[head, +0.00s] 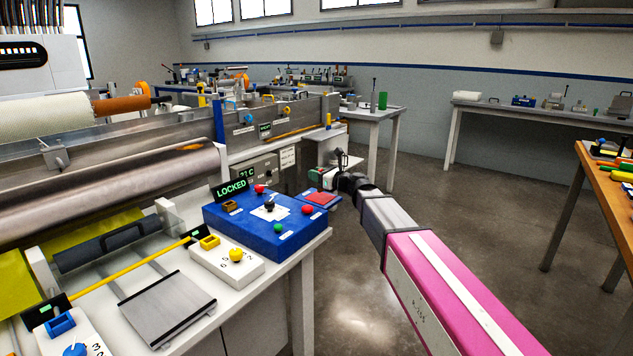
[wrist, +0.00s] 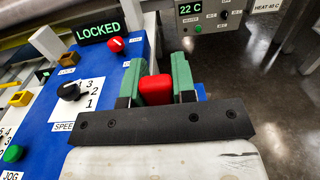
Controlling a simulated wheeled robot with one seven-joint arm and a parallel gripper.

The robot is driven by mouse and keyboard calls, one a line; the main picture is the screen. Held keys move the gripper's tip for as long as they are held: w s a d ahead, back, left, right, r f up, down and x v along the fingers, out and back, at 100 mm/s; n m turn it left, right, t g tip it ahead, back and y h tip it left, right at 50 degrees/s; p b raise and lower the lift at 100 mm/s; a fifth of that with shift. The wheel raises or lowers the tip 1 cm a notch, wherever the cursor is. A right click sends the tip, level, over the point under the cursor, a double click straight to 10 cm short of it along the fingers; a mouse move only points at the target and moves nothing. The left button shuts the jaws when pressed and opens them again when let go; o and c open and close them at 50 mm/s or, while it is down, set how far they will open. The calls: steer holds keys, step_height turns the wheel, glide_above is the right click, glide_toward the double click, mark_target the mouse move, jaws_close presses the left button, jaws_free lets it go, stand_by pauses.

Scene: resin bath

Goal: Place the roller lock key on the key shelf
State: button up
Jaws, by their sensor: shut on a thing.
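My gripper (wrist: 157,80) has two green fingers shut on a red block-like piece, which I take to be the roller lock key (wrist: 157,90). Only its red top shows clearly; the rest is hidden between the fingers. In the head view my gripper (head: 322,172) is beyond the right end of the blue control box, close to a small blue shelf with a red patch (head: 320,198), likely the key shelf. In the wrist view a bit of blue (wrist: 201,92) shows beside the right finger. I cannot tell whether the key touches the shelf.
The blue control box (head: 262,243) carries a lit LOCKED sign (head: 231,189), a black speed knob (wrist: 69,92) and red and green buttons. A grey panel reading 22 C (wrist: 190,10) stands behind my gripper. Open floor (head: 470,220) lies to the right.

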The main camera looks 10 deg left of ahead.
steer(key=shift+f, duration=1.15)
steer(key=shift+f, duration=0.1)
steer(key=o, duration=0.9)
